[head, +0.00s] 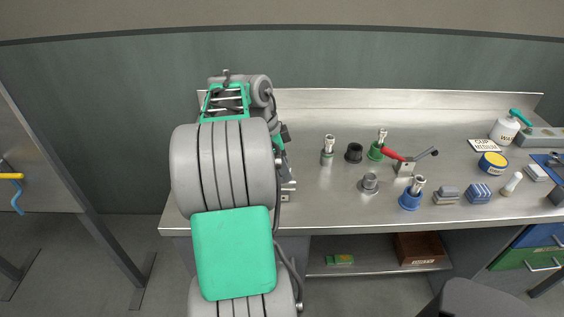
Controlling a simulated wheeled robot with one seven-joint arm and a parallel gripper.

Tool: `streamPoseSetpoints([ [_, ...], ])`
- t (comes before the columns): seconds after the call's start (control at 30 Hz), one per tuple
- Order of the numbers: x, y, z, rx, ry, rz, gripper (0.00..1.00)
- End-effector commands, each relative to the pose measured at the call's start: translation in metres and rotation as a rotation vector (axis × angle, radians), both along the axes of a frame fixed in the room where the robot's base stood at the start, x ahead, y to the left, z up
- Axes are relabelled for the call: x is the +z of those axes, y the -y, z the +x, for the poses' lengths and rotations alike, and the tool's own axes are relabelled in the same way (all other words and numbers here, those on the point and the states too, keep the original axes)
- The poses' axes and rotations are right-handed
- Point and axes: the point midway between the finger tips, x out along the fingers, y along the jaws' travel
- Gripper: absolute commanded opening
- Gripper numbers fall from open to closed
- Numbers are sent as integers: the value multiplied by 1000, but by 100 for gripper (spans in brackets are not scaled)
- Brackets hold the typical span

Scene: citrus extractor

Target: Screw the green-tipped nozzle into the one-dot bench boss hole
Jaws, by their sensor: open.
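A slim metal nozzle (328,146) stands upright at the middle of the bench, with what looks like a green band low on it. Another metal nozzle (382,137) stands in a green round holder (375,153). A third (418,184) stands in a blue round holder (409,202). A dark round holder (354,153) and a grey round piece (370,183) stand nearby. Dot marks and tip colours are too small to read, so I cannot tell which is the one-dot boss. My gripper is hidden behind my own arm.
A red-handled lever clamp (405,166) stands among the holders. The bench front (335,220) is clear.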

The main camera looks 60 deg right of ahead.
Motion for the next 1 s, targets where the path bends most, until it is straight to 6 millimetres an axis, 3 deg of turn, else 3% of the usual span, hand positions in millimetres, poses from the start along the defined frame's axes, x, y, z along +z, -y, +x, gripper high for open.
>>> streamPoseSetpoints([
  [0.63, 0, 0, 0, 1, -1, 1, 0],
  [0.87, 0, -1, 0, -14, -1, 3, 0],
  [1.0, -1, -1, 0, -154, -2, 5, 0],
])
